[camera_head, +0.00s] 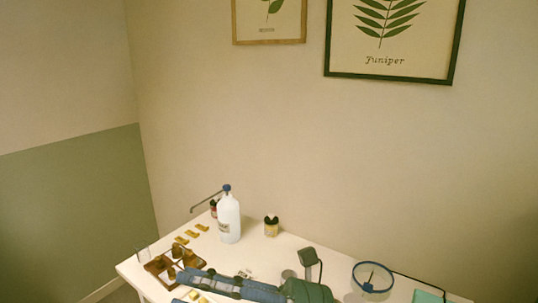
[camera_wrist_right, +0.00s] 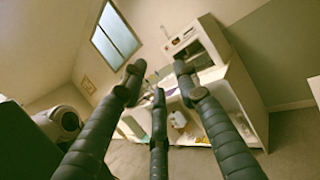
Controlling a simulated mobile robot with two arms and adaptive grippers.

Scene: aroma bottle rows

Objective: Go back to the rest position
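My right gripper (camera_wrist_right: 158,78) shows its three dark jointed fingers in the right wrist view. The fingertips are spread apart with nothing between them. In the head view a blue-grey jointed arm or gripper part (camera_head: 235,287) lies across the bottom edge, pointing left over the front of the table; it looks like my own, but I cannot tell which arm. A white table (camera_head: 325,252) holds a white bottle with a blue cap (camera_head: 229,218), a small amber jar (camera_head: 271,226) and a brown wooden tray (camera_head: 160,264).
Several yellow pieces (camera_head: 194,233) lie between tray and bottle. The right wrist view shows a white bench (camera_wrist_right: 240,95), window (camera_wrist_right: 115,35) and open floor.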

